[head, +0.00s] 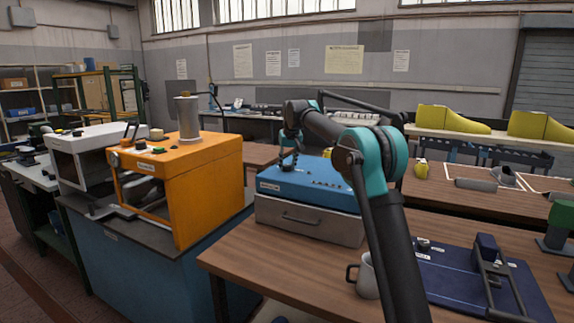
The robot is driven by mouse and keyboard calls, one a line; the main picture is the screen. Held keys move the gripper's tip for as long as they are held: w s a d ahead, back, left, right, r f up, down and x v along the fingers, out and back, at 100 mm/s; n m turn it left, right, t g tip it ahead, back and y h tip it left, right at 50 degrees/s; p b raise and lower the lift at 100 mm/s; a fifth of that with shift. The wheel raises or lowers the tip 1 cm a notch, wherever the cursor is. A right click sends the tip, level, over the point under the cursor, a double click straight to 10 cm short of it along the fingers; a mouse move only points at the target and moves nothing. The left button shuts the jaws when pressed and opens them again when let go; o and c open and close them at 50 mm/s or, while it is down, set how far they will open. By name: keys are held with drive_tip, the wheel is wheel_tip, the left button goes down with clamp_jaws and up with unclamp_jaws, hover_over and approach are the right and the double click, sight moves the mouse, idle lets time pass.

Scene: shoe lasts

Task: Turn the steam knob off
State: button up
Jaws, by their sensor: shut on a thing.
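A blue-topped box (322,181) with a grey drawer front stands on the wooden table. My gripper (288,166) is small and dark in the head view. It points down at the left part of the blue top and is shut on what appears to be the steam knob there. The fingers hide the knob, so its turn position cannot be read. Several small dark controls (325,184) show on the blue top to the right of my gripper.
An orange cabinet (196,187) with a metal cylinder (187,118) on top stands at left. A grey mug (367,277) and a dark blue fixture board (462,284) are on the table (262,262) near my arm. Yellow shoe lasts (448,120) sit on a shelf at back right.

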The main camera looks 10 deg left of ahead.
drive_tip(key=n, duration=0.2)
drive_tip(key=n+g+y, duration=0.1)
drive_tip(key=n, duration=0.1)
drive_tip(key=shift+w+d+n, duration=0.1)
drive_tip(key=shift+d+n, duration=0.05)
drive_tip(key=shift+n, duration=0.15)
drive_tip(key=shift+n+g+y, duration=0.35)
drive_tip(key=shift+n+g, duration=0.05)
drive_tip(key=shift+n, duration=0.85)
drive_tip(key=shift+n+g+y, duration=0.35)
drive_tip(key=shift+n+g, duration=0.05)
drive_tip(key=shift+n, duration=0.85)
drive_tip(key=o, duration=1.2)
drive_tip(key=shift+c, duration=0.2)
drive_tip(key=v, duration=1.2)
